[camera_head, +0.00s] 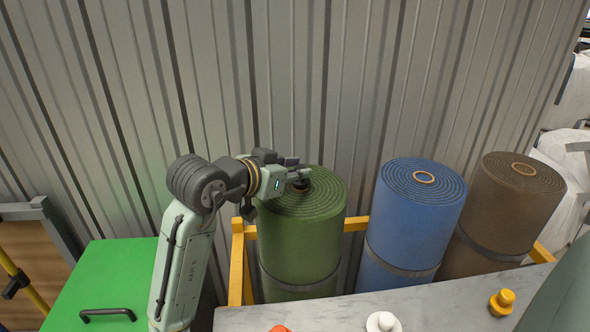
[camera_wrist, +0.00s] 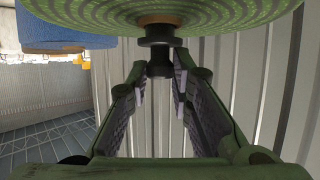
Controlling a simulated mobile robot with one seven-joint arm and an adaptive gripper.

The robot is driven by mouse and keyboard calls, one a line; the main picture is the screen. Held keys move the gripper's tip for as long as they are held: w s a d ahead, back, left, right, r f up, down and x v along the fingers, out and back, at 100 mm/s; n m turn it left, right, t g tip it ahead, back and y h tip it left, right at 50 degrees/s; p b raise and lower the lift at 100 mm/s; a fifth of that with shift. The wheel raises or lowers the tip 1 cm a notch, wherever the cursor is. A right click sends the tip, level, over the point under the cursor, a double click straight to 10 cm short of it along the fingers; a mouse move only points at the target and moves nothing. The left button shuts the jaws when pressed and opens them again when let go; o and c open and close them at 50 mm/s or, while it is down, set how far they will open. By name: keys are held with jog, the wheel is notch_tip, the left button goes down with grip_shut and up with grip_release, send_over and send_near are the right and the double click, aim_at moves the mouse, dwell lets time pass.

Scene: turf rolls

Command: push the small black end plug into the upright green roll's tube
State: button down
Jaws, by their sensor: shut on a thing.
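The upright green roll (camera_head: 302,235) stands at the left of three rolls. Its top spiral fills the top of the wrist view (camera_wrist: 230,12), where the brown tube rim (camera_wrist: 160,19) shows. The small black end plug (camera_wrist: 159,52) has wide ends and a narrow neck. It sits at the tube's mouth, lined up with it; how far it is inside, I cannot tell. My gripper (camera_wrist: 161,80) is shut on the plug's outer end. In the head view my gripper (camera_head: 298,178) is over the middle of the green roll's top, and the plug is a small dark shape there.
A blue roll (camera_head: 414,215) and a brown roll (camera_head: 510,205) stand to the right, in a yellow rack (camera_head: 238,265). A grey corrugated wall (camera_head: 330,80) is close behind. A grey counter (camera_head: 350,312) in front bears a white knob (camera_head: 383,322) and a yellow knob (camera_head: 502,301).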

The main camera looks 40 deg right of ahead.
jog(key=shift+f+b, duration=0.3)
jog(key=shift+f, duration=0.2)
jog(key=c, duration=1.3)
grip_release()
jog(key=shift+c, duration=0.2)
jog(key=v, duration=1.2)
